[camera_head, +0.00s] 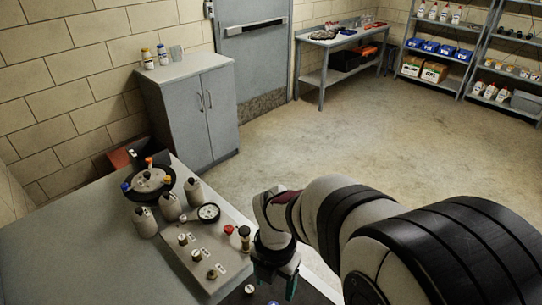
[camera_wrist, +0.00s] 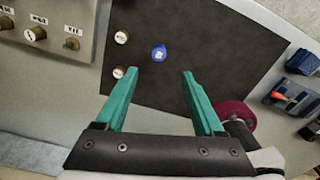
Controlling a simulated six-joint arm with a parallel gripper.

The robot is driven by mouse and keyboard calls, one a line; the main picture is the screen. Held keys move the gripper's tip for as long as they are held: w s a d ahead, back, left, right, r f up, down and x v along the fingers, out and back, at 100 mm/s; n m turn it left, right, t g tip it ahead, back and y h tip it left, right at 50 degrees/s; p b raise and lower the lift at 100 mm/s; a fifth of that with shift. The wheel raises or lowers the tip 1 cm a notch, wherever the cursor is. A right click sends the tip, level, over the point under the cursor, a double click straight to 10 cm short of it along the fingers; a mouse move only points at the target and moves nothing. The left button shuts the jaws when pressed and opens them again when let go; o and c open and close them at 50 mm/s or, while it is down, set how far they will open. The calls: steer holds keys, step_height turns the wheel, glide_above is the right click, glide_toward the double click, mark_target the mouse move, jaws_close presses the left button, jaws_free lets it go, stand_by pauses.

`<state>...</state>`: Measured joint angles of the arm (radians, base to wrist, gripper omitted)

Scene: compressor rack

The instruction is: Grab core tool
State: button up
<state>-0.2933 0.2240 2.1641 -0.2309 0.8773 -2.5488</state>
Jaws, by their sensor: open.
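My gripper (camera_wrist: 160,75) is open, its two teal fingers apart and nothing between them. It also shows in the head view (camera_head: 273,284), pointing down beside the control panel. In the wrist view a small round blue-topped piece (camera_wrist: 159,53) stands on a dark mat (camera_wrist: 215,40), just beyond the gap between the fingertips. Two small pale round-topped pieces, one upper (camera_wrist: 121,37) and one lower (camera_wrist: 118,72), are left of it; the lower one is close to the left finger. I cannot tell for certain which piece is the core tool.
A grey panel with brass knobs (camera_wrist: 35,33) lies left of the mat. A maroon disc (camera_wrist: 233,112) with a black part is close to the right finger. Blue items (camera_wrist: 303,62) lie far right. In the head view, bottles and a gauge (camera_head: 208,212) crowd the panel's far side.

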step_height(320, 180, down, 12)
steer(key=shift+s+a, duration=0.1)
steer(key=shift+a, duration=0.05)
jaws_close()
stand_by(0.3)
